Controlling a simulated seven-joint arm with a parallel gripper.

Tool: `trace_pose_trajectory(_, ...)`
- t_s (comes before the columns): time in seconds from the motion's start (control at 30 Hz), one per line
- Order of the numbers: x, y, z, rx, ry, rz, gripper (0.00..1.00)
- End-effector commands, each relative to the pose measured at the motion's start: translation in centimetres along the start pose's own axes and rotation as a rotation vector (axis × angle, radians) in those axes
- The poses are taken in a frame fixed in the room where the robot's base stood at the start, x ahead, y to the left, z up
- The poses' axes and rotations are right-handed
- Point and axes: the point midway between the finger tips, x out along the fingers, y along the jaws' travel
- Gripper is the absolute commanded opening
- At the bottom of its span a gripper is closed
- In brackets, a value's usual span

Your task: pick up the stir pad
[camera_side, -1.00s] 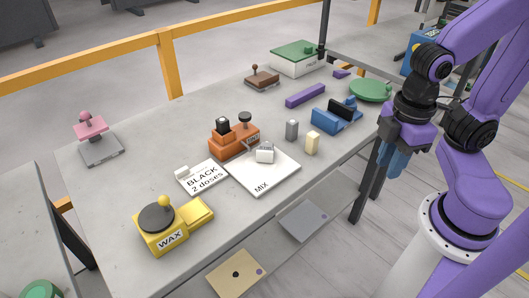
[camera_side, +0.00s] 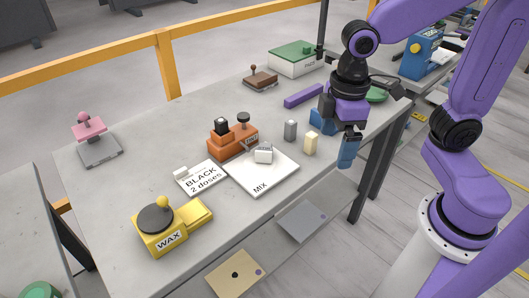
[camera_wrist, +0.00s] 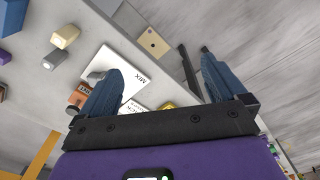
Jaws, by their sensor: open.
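No label reads "stir pad", so I cannot tell for certain which thing it is. A small white block (camera_side: 263,153) with dark marks on top sits on the white MIX plate (camera_side: 262,180); the block also shows in the wrist view (camera_wrist: 95,76). My gripper (camera_side: 347,152) is open and empty, to the right of these blocks near the table's right edge. Its two blue fingers (camera_wrist: 163,65) are spread apart in the wrist view.
An orange stand (camera_side: 233,141) is behind the plate. A purple bar (camera_side: 303,95) lies farther back. The left tabletop has free room.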

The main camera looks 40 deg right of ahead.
Motion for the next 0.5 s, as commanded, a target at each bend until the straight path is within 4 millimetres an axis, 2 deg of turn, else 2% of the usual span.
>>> trace_pose_trajectory(0.03,0.0,1.1,-1.2,0.020,-0.003,0.000,0.98)
trace_pose_trajectory(0.2,-0.1,4.7,-4.7,0.073,-0.007,0.002,0.98)
trace_pose_trajectory(0.5,0.3,11.9,-9.2,0.167,-0.014,0.002,0.98)
